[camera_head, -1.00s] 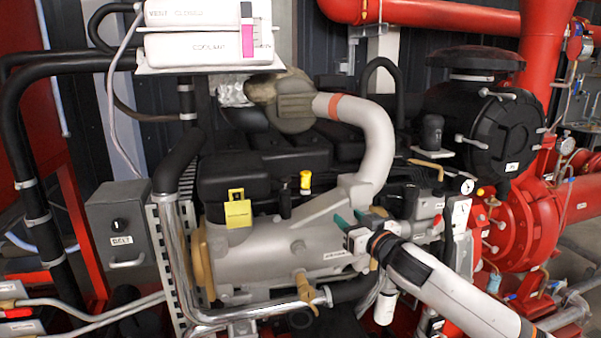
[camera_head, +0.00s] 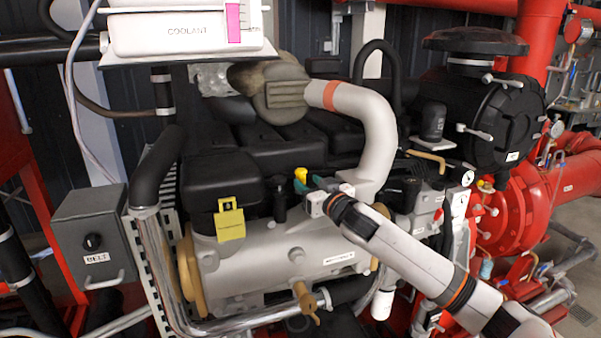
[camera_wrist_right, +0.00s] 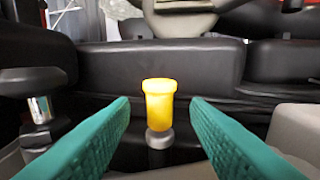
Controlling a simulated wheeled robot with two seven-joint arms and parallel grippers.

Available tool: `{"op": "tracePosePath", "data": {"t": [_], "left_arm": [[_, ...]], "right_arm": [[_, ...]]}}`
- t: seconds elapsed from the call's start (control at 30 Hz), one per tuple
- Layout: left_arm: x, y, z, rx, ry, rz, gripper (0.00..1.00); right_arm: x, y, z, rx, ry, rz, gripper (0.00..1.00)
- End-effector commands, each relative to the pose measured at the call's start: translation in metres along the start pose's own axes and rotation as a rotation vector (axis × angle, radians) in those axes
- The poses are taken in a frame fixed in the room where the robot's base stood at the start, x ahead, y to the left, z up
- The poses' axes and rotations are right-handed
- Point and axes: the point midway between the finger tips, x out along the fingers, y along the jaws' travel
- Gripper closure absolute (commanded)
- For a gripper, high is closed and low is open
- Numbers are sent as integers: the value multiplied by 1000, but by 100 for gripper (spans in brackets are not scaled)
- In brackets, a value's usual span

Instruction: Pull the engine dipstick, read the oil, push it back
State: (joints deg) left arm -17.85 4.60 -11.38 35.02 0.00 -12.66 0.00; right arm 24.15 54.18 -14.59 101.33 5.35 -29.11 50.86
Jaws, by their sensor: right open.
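The yellow dipstick handle (camera_head: 301,175) stands upright on the engine, at the middle of the head view. In the right wrist view the handle (camera_wrist_right: 158,105) sits on a grey collar (camera_wrist_right: 159,138), with its stick hidden below. My right gripper (camera_head: 309,186) is open at the handle in the head view. In the wrist view its two teal fingers (camera_wrist_right: 160,135) stand left and right of the handle, with a clear gap on each side. Neither finger touches it. My left gripper is not in view.
The engine (camera_head: 270,255) has a black cover (camera_head: 235,180) behind the handle and a yellow tag (camera_head: 230,220) at its left. A dark post with a silver band (camera_wrist_right: 38,105) stands left of the fingers. A pale pipe (camera_head: 375,130) rises to the right. A grey BELT box (camera_head: 95,240) stands left.

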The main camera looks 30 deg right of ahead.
Motion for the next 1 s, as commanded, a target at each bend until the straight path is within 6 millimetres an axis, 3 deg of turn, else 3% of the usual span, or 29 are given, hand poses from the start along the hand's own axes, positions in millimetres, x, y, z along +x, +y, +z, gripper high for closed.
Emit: {"op": "tracePosePath", "data": {"t": [0.1, 0.3, 0.7, 1.0], "left_arm": [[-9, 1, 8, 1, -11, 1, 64], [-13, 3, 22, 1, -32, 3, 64], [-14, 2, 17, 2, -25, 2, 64], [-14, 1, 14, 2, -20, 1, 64]], "right_arm": [[21, 0, 4, 1, -1, 0, 57], [42, 0, 2, 0, 0, 0, 57], [48, 0, 0, -1, 0, 1, 57], [48, 0, 0, -1, 0, 1, 100]]}}
